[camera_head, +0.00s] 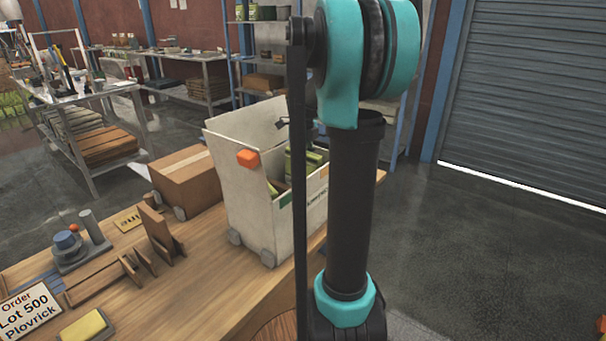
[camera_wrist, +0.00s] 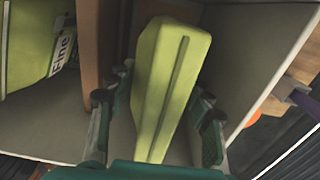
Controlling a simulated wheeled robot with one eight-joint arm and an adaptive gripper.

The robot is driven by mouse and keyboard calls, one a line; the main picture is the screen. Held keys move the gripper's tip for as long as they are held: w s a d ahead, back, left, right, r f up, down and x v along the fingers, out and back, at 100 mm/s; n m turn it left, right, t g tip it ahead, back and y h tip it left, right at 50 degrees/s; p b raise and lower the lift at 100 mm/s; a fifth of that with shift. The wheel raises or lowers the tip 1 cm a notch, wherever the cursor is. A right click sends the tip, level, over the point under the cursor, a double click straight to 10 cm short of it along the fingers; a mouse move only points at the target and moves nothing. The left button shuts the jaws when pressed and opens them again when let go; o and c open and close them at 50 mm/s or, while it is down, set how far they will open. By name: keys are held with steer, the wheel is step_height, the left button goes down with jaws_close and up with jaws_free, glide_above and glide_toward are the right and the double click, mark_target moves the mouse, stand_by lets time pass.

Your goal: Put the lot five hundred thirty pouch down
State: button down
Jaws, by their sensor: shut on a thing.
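In the wrist view, my gripper (camera_wrist: 157,108) is shut on a yellow-green pouch (camera_wrist: 172,75), with one dark finger on each side of it. The pouch has a seam down its back, and no lot number shows on it. Pale walls stand around it, with a wooden divider (camera_wrist: 95,50) to its left. Beyond the divider lies another green pouch (camera_wrist: 35,45) with a label reading "Fine". In the head view, green pouches (camera_head: 312,160) show inside a white bin (camera_head: 245,190). My arm hides part of the bin, and my gripper is not visible there.
The bin stands on a wooden bench beside a cardboard box (camera_head: 188,178). A card (camera_head: 28,312) reading "Order Lot 500 Plovrick", a yellow pad (camera_head: 86,326) and a wooden holder (camera_head: 158,235) are at the left. The bench front between holder and bin is mostly clear.

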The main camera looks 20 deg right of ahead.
steer(key=shift+f, duration=1.15)
steer(key=c, duration=0.6)
jaws_free()
steer(key=shift+f, duration=0.1)
steer(key=shift+c, duration=0.2)
step_height(320, 180, up, 12)
steer(key=shift+r, duration=0.15)
